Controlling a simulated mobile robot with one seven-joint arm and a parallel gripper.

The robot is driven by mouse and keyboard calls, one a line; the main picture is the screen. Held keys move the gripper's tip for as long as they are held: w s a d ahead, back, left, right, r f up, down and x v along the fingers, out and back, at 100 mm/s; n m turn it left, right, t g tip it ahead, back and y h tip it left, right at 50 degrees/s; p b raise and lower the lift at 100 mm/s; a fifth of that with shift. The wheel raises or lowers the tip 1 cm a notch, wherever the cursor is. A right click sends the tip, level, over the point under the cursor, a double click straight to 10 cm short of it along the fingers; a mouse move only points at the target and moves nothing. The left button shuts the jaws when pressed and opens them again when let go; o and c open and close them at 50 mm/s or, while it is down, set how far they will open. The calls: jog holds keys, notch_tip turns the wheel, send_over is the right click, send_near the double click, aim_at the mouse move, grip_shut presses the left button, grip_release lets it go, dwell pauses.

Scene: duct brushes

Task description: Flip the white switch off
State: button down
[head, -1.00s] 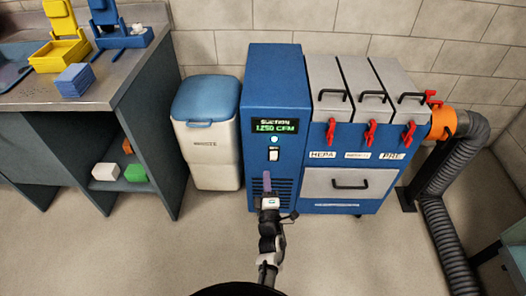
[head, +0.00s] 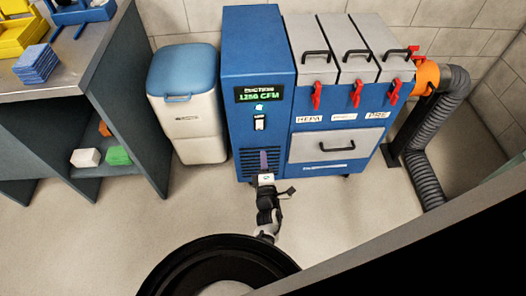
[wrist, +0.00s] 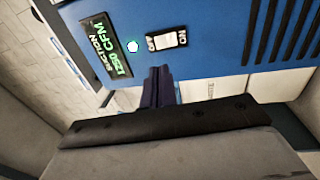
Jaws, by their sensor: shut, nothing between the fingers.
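The white switch (head: 260,124) is on the front of the blue suction unit (head: 257,45), below its lit green display reading 1250 CFM. In the wrist view the white switch (wrist: 167,39) sits between the OFF and ON labels; which way it is tipped is too small to tell. My gripper (head: 263,158) is shut and empty, in front of the vent slots and below the switch in the head view. In the wrist view my gripper's purple fingers (wrist: 158,85) lie just short of the switch, apart from it in the picture.
A small round light (wrist: 132,47) is beside the display. A white bin with a blue lid (head: 185,105) stands left of the unit. Filter boxes with red clamps (head: 355,95) and a grey hose (head: 425,165) are at right. A dark slab edge (head: 400,235) crosses the lower right.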

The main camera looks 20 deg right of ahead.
jog(key=b+x, duration=0.3)
jog(key=x, duration=0.9)
jog(key=shift+w, duration=0.15)
jog(key=shift+r, duration=0.15)
